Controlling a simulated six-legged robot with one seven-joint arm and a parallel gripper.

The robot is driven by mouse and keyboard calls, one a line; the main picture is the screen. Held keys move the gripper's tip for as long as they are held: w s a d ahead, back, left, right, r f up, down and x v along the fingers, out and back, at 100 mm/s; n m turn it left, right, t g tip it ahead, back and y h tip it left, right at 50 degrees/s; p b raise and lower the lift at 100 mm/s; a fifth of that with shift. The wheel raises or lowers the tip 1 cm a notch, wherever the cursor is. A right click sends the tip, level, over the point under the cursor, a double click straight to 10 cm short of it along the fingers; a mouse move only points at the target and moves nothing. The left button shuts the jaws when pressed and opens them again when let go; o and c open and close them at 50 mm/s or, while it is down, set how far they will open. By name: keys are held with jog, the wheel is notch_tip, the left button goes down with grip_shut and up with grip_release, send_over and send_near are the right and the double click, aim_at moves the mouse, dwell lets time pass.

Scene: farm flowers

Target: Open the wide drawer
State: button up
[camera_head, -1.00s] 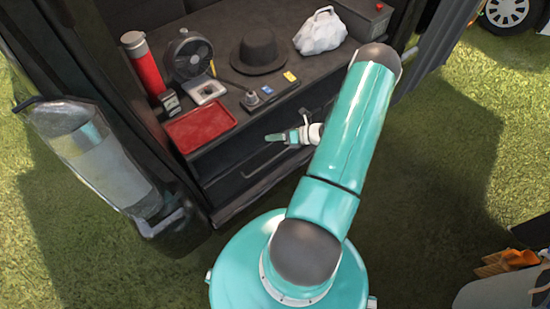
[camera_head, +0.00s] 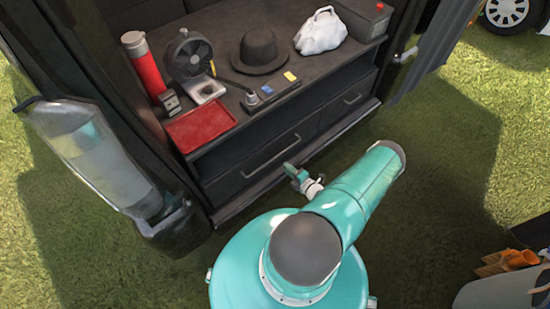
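The wide drawer (camera_head: 236,172) is the left of two dark drawers under the van's loading deck. Its front looks flush with the cabinet, and its long pale handle (camera_head: 270,158) is in plain view. My gripper (camera_head: 290,170) is small in the picture, just in front of and below the right half of that handle, and appears apart from it. Its teal fingers point toward the drawer. Their gap is too small to make out, and I see nothing held.
A narrower drawer with a short handle (camera_head: 352,98) is to the right. On the deck are a red tray (camera_head: 200,127), a fan (camera_head: 190,57), a black hat (camera_head: 259,52), a white bag (camera_head: 320,32) and a red cylinder (camera_head: 145,66).

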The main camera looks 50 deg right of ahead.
aim_at(275, 158)
jog(key=x, duration=0.9)
jog(key=shift+w, duration=0.4)
grip_shut()
